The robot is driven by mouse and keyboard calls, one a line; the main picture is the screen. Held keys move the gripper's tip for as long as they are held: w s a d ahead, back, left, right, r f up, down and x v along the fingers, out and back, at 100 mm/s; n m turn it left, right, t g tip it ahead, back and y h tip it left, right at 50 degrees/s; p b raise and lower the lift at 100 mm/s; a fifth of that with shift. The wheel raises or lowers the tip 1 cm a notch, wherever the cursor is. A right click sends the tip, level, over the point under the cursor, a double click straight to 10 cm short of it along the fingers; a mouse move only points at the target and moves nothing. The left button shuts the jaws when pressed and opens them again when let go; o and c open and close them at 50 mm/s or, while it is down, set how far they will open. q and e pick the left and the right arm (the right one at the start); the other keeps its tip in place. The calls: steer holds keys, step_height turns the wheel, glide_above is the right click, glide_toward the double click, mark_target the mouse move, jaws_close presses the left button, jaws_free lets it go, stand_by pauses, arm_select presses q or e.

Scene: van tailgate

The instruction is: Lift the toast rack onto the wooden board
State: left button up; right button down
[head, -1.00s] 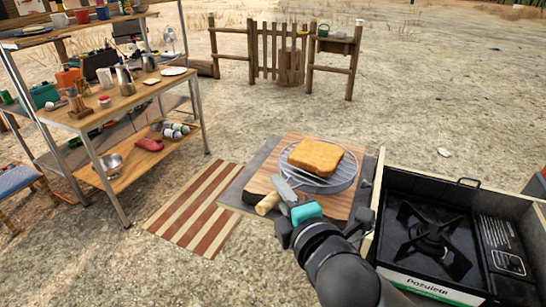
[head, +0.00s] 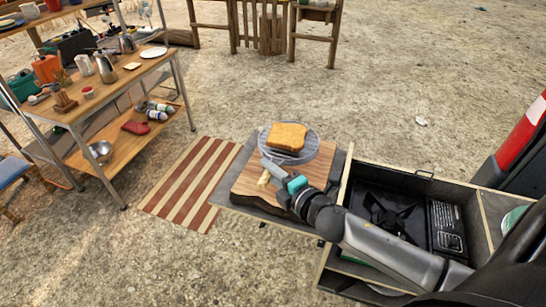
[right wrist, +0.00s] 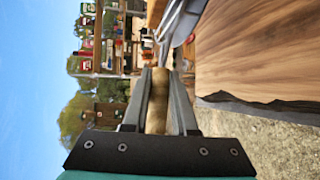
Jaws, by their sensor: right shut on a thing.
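The toast rack (head: 312,151) is a round wire rack with a wooden handle (head: 264,179) and one slice of toast (head: 287,137) on it. My right gripper (head: 271,171) is shut on the handle. In the right wrist view the handle (right wrist: 157,105) lies between both fingers. The wooden board (head: 245,186) is a thick block with a rough dark edge; it also shows in the right wrist view (right wrist: 255,55). The rack is over the board's far part, overlapping its far edge in the head view. I cannot tell whether it touches. My left gripper is not in view.
The board lies on a grey surface (head: 238,203) beside a drawer with a black gas stove (head: 390,213). A striped mat (head: 190,183) lies on the ground to the left. Shelving (head: 120,150) with kitchenware stands farther left. Open ground lies beyond the board.

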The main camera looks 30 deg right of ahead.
mark_target(273, 199)
steer(key=shift+s+d, duration=0.1)
steer(key=shift+d, duration=0.2)
steer(key=shift+f+y, duration=0.15)
steer(key=shift+y, duration=0.15)
arm_select(q)
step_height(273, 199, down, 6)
steer(key=b, duration=0.7)
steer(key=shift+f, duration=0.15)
arm_select(e)
steer(key=shift+f, duration=3.8)
steer(key=c, duration=0.6)
jaws_free()
steer(key=shift+s, duration=0.1)
steer(key=shift+c, duration=0.2)
steer(key=shift+f, duration=0.1)
